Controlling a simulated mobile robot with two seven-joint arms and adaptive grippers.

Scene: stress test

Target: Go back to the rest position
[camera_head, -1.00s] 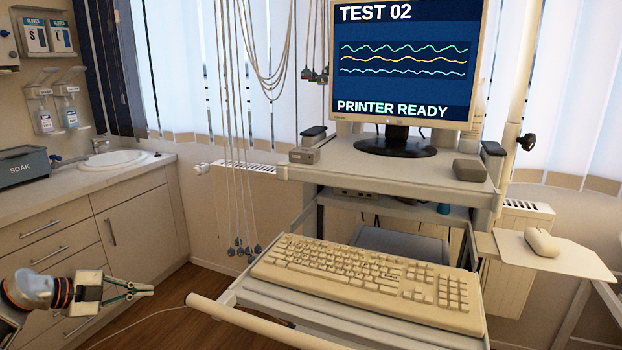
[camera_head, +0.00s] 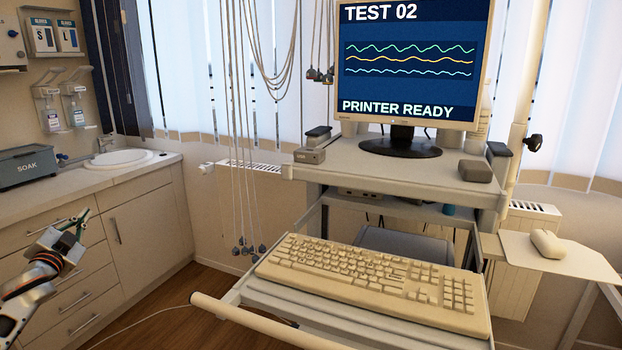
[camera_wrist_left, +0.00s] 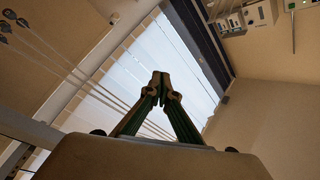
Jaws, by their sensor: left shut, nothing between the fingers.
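My left gripper (camera_head: 86,214) is at the lower left of the head view, in front of the drawers, with its fingers pointing up. In the left wrist view its fingertips (camera_wrist_left: 160,78) meet, shut with nothing between them. The window and blinds show beyond them. My right gripper is in neither view now.
A cart holds a beige keyboard (camera_head: 370,280) and a monitor (camera_head: 410,62). A mouse (camera_head: 547,243) lies on a side shelf at right. The counter (camera_head: 150,168) with a sink (camera_head: 118,159) and a SOAK box (camera_head: 28,166) is at left. Cables (camera_head: 240,130) hang between counter and cart.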

